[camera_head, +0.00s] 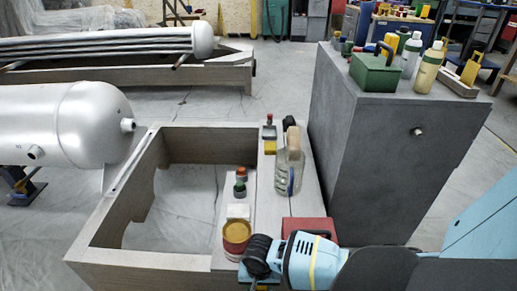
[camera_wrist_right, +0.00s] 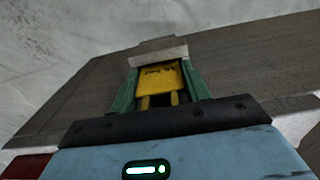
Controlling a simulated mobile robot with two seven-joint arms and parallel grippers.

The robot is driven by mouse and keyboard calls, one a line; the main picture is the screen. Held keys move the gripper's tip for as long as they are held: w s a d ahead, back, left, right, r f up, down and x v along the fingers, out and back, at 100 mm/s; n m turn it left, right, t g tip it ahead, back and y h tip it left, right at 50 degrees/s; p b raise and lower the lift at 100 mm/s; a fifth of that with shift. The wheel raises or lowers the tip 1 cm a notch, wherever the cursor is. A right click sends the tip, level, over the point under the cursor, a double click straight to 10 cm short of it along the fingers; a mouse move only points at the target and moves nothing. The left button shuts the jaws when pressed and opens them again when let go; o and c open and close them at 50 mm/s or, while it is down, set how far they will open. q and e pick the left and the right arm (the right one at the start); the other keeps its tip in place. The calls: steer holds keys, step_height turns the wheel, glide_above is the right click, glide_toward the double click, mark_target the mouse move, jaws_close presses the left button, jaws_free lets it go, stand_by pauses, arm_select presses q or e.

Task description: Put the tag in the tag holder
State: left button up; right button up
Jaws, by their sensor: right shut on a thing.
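My right gripper (camera_head: 257,273) reaches over the near right part of the wooden frame in the head view. In the right wrist view its green fingers (camera_wrist_right: 158,82) are shut on a yellow tag (camera_wrist_right: 160,78), which has dark markings on its face. A pale grey block (camera_wrist_right: 158,52) lies just past the tag's far end; I cannot tell whether they touch or whether this block is the tag holder. In the head view the gripper mostly hides the tag. My left gripper is not in view.
The wooden frame (camera_head: 150,262) has a large opening on its left. A clear bottle (camera_head: 289,172), a reddish-brown jar (camera_head: 236,240), a white block (camera_head: 238,211) and a red box (camera_head: 309,227) stand on its right side. A tall grey cabinet (camera_head: 375,150) stands beyond, to the right.

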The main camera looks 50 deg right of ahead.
steer(key=shift+f, duration=0.15)
steer(key=o, duration=0.9)
steer(key=shift+o, duration=0.2)
steer(key=shift+r, duration=0.25)
arm_select(q)
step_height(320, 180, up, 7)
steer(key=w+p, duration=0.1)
steer(key=p, duration=0.5)
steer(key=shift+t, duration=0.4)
arm_select(e)
step_height(320, 180, up, 12)
steer(key=shift+f, duration=0.1)
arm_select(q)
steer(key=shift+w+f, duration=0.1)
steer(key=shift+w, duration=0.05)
